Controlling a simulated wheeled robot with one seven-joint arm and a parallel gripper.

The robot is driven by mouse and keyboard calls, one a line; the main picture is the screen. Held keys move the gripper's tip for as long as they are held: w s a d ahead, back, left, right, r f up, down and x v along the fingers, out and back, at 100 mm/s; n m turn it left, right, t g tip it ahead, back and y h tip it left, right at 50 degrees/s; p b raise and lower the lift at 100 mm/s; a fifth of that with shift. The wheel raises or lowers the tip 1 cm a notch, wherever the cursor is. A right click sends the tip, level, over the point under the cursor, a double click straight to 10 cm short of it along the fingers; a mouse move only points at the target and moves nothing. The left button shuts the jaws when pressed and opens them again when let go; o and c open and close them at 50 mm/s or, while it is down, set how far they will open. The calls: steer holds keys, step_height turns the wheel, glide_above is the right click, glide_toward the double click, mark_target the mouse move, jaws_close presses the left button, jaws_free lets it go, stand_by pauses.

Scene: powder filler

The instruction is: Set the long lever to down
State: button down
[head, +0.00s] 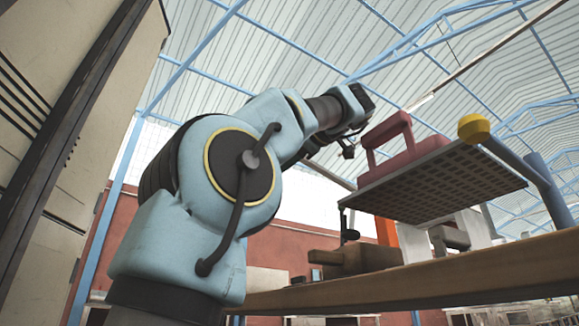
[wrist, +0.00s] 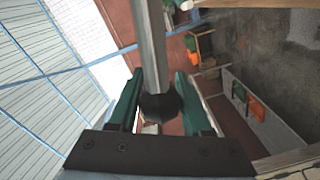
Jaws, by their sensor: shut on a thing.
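A grey metal rod with a dark rounded knob, seemingly the long lever (wrist: 151,45), runs down from the top edge of the wrist view. My gripper (wrist: 158,82) has its two green fingers closed on either side of the knob end. In the head view my gripper (head: 349,150) is small and dark at the end of my arm, left of the pink handled part. The lever is not clear in the head view, and I cannot tell its angle there.
A perforated grey tray (head: 440,186) carries the pink handled part (head: 393,150). A yellow knob (head: 474,128) on a blue bar stands at the right. Below are a wooden bench (head: 420,282), a brown block and a small black knob (head: 350,235). A tall cabinet (head: 70,140) stands at left.

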steer(key=shift+f, duration=0.2)
stand_by(0.3)
steer(key=shift+c, duration=1.7)
jaws_free()
steer(key=v, duration=1)
steer(key=shift+s+d+p, duration=0.2)
steer(key=shift+s+p, duration=0.1)
steer(key=shift+s, duration=0.1)
steer(key=shift+c, duration=0.2)
